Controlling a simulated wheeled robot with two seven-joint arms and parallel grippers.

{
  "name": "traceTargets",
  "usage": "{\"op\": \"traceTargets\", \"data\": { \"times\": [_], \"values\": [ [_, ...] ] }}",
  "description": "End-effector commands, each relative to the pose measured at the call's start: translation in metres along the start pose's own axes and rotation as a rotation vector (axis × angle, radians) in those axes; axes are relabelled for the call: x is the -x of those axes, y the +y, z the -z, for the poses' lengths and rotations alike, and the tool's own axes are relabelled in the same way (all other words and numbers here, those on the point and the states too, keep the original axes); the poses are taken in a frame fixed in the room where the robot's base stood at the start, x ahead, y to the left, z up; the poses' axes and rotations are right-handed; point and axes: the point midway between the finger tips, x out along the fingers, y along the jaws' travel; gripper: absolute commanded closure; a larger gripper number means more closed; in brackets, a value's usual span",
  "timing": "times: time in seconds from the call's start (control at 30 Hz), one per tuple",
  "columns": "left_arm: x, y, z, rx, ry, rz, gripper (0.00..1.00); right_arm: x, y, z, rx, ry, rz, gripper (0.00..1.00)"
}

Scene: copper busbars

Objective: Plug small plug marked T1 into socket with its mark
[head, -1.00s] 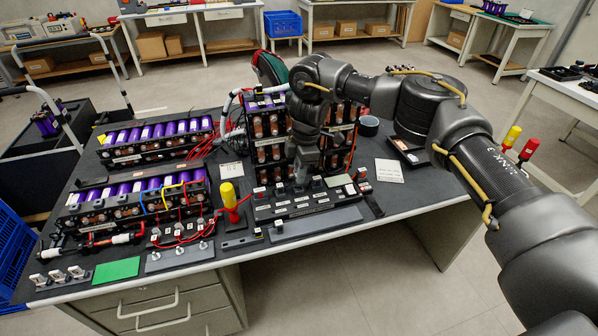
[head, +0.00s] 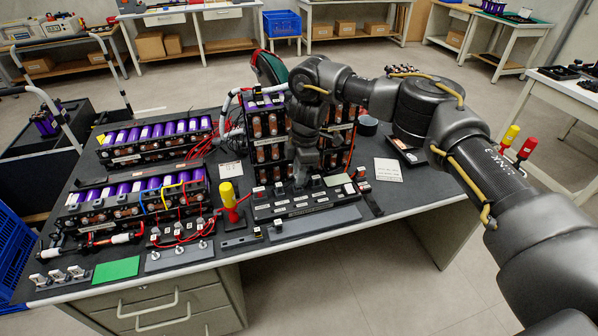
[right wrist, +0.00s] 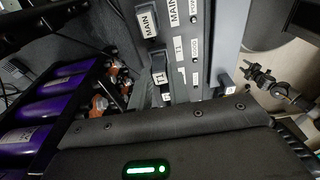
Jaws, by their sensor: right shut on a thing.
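My right gripper (head: 300,184) points down over the back edge of the dark labelled socket strip (head: 310,203), in front of the battery rack. It is shut on a small black plug marked T1 (right wrist: 160,76), seen in the right wrist view. That plug lies beside the strip's T1 mark (right wrist: 179,48). I cannot tell whether its end is inside the socket or only above it. A black plug marked MAIN (right wrist: 147,20) stands beside the MAIN mark (right wrist: 173,12). The fingertips are mostly hidden. My left gripper is not in view.
Battery modules with purple cells (head: 140,190) fill the table's left side. A tall rack (head: 268,135) stands close behind the gripper. A white card (head: 388,170) lies right. The table's right end is mostly clear.

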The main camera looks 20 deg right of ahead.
Motion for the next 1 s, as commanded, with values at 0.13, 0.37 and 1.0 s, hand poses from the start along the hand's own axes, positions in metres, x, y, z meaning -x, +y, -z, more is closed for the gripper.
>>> {"op": "traceTargets", "data": {
  "times": [0.13,0.37,1.0],
  "values": [
    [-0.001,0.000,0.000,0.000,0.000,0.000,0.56,-0.003,0.000,0.000,0.000,0.000,0.001,0.98],
    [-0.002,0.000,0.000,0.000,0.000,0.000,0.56,-0.014,0.000,-0.002,0.001,-0.001,0.001,0.98],
    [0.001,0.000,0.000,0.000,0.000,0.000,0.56,-0.018,0.000,-0.002,0.001,0.000,0.000,0.66]
  ]
}}
